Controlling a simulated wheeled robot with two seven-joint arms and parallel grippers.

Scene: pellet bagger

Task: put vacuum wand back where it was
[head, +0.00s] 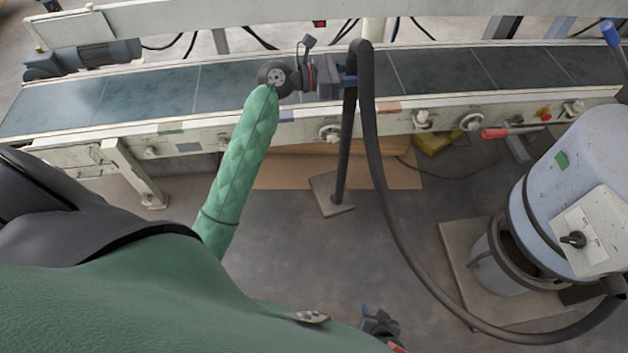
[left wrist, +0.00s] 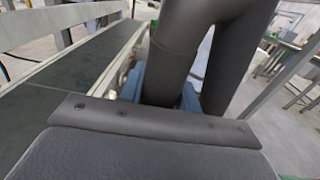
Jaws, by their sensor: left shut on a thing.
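The vacuum wand (head: 342,135) is a dark tube below the hose bend, just in front of the conveyor's near edge. It stands nearly upright, and its lower end overlaps a grey-brown plate (head: 322,190) on the floor; I cannot tell whether they touch. My left gripper (head: 350,80) is shut around the wand's upper part. In the left wrist view, the dark tube (left wrist: 172,60) sits between the blue fingertips (left wrist: 188,98). My right gripper (head: 380,325) is low at the bottom edge, apart from the wand; its jaw opening is unclear.
The black hose (head: 385,190) loops from the wand's top to the vacuum drum (head: 590,150) at the right. The conveyor (head: 150,90) runs across behind, with knobs and a red handle (head: 505,132) along its near side. Cardboard (head: 285,170) lies beneath.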

